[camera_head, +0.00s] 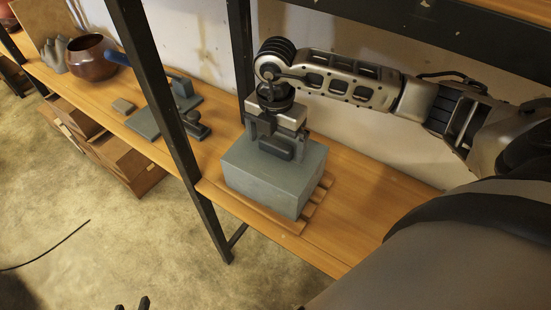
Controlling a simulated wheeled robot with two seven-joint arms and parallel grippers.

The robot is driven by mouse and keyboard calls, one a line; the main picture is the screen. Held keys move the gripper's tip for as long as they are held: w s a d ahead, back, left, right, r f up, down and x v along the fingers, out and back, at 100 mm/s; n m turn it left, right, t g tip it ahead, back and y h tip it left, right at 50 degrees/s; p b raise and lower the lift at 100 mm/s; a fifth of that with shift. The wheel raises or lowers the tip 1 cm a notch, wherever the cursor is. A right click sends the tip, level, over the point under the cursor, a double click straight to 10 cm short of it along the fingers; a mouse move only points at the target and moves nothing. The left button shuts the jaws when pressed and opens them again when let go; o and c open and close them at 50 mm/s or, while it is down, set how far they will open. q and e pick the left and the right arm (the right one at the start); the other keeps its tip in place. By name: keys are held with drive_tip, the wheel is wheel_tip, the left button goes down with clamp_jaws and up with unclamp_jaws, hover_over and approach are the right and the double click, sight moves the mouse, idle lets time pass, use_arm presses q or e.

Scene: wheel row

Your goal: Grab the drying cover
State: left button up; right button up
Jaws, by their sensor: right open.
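The drying cover (262,185) is a grey-green box with a dark handle (277,149) on its top. It sits upright on a slatted wooden board (260,215) on the shelf. My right gripper (274,147) is directly above the cover, pointing down. Its fingers are apart, one on each side of the handle, close to the cover's top; I cannot tell whether they touch it. My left gripper (132,304) shows only as two dark fingertips at the bottom edge, apart, with nothing visible between them. The rest of it is out of frame.
A black metal post (170,110) stands left of the cover, and another rises behind it. A wooden shelf (365,195) runs beneath, with bare room right of the cover. Further left are a brown pot (90,62), grey tools and boards. Wooden boxes (125,160) sit below.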

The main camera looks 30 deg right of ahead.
drive_tip(key=c, duration=1.3)
